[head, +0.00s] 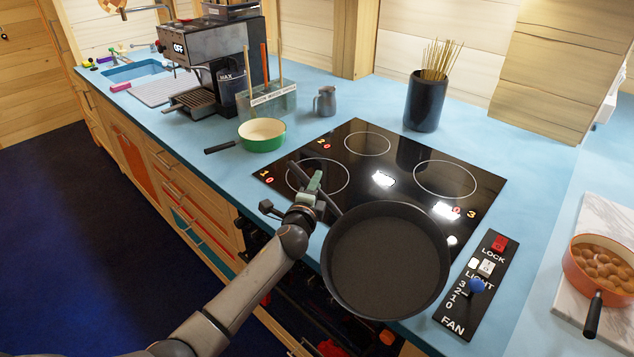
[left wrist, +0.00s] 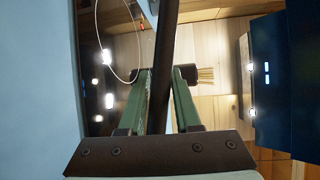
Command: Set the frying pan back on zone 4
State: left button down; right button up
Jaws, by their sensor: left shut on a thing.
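The black frying pan (head: 385,262) is at the front of the black glass cooktop (head: 400,160), its bowl overlapping the cooktop's front right part and the counter edge in the head view. It looks raised, but its exact height is hard to tell. Its dark handle points up-left. My left gripper (head: 314,186) is shut on the handle; the handle (left wrist: 162,70) runs between the green fingers in the left wrist view. Three cooking rings show; marks 1, 2 and 3 can be read. The fourth ring and its mark are hidden behind the pan. My right gripper is not in view.
The fan and light panel (head: 472,285) with a blue knob lies right of the pan. A green pot (head: 262,135) stands left of the cooktop. A dark holder of sticks (head: 425,102) stands behind it. An orange pot (head: 600,265) sits on a marble board at right.

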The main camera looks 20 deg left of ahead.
pick_arm(q)
jog(key=shift+r, duration=0.2)
jog(key=shift+n+g+y, duration=0.4)
jog(key=shift+n+y, duration=0.2)
jog(key=shift+y, duration=0.2)
jog(key=n+g+y, duration=0.2)
jog(key=shift+a+f+y, duration=0.1)
jog(key=shift+a+y, duration=0.05)
jog(key=shift+y, duration=0.25)
jog(key=shift+a+n+g+y, duration=0.15)
jog(key=shift+n+g+y, duration=0.25)
jog(key=shift+n+g, duration=0.15)
jog(key=shift+a+f+n+g+y+b, duration=0.2)
jog(key=shift+n+g+y+b, duration=0.45)
jog(key=shift+g+y+b, duration=0.25)
jog(key=n+g+b, duration=0.1)
jog(key=n+g+y+b, duration=0.1)
jog(key=g+b, duration=0.1)
jog(key=shift+s+a+f+g+y, duration=0.15)
jog(key=shift+a+g+y, duration=0.1)
jog(key=shift+a+y, duration=0.1)
jog(key=shift+s+f+b, duration=0.1)
jog(key=shift+f+b, duration=0.8)
jog(key=shift+f, duration=0.3)
jog(key=shift+s+f+b, duration=0.1)
jog(key=shift+f+b, duration=0.4)
jog(key=shift+f, duration=0.4)
